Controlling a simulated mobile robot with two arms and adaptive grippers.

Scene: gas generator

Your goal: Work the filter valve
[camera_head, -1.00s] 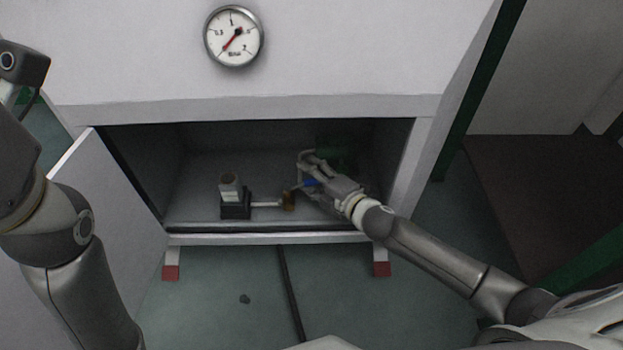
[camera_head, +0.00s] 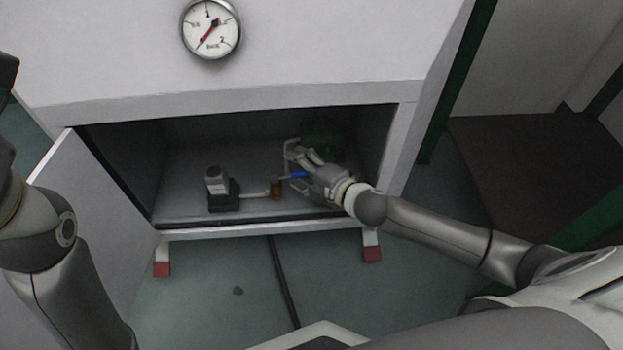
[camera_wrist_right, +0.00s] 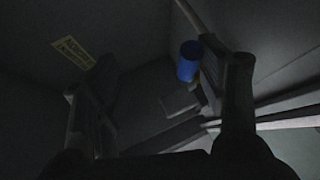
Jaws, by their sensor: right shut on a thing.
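The filter valve's blue handle (camera_head: 298,174) is inside the open low cabinet, on a thin pipe. My right gripper (camera_head: 294,166) reaches in from the right and is shut on the blue handle. In the right wrist view the blue handle (camera_wrist_right: 189,60) shows close to the right finger, and the picture is very dark. The exact contact is hard to see there. A black filter unit with a pale top (camera_head: 217,183) stands left of the valve, joined by the pipe to a brown fitting (camera_head: 277,190).
The cabinet door (camera_head: 95,205) stands open to the left. The cabinet's right wall (camera_head: 398,150) is close to my right arm. A green part (camera_head: 322,137) lies behind my gripper. A pressure gauge (camera_head: 211,28) is on the panel above. A yellow label (camera_wrist_right: 73,54) shows in the wrist view.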

